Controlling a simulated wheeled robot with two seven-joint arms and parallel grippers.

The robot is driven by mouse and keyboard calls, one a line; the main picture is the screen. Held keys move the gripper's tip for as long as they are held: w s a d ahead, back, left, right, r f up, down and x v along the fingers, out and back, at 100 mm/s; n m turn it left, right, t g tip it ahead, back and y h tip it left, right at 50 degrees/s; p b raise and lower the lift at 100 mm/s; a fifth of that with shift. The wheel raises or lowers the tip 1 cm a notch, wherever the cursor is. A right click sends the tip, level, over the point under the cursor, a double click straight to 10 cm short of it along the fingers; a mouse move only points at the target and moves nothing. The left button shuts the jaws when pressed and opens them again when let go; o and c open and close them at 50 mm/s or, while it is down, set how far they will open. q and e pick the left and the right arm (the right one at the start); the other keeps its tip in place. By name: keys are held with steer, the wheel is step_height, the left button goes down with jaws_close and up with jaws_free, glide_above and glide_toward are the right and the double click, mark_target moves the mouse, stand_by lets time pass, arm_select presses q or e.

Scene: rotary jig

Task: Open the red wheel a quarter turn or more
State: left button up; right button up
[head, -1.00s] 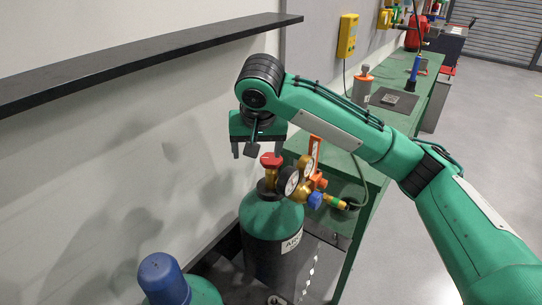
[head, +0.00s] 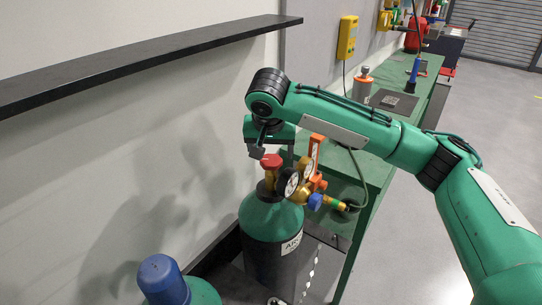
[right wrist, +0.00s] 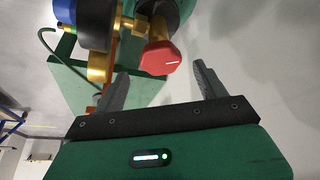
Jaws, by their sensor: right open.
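The red wheel (head: 271,160) sits on top of the brass valve of a green and black gas cylinder (head: 272,222). In the right wrist view the red wheel (right wrist: 160,58), with a white mark on it, shows beyond and between the fingertips. My right gripper (head: 272,156) is above and close to the wheel in the head view. It also shows in the right wrist view (right wrist: 160,78), open, with its two fingers apart and nothing between them. I cannot tell whether a finger touches the wheel. My left gripper is not in view.
Gauges and a brass regulator (head: 300,184) stick out right of the valve, close to the wheel. A green bench (head: 350,190) stands to the right. A second cylinder with a blue cap (head: 162,280) is at the front left. A black shelf (head: 140,58) runs along the wall.

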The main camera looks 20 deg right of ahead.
mark_target(272, 159)
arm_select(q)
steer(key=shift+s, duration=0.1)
arm_select(e)
steer(key=shift+x, duration=1.7)
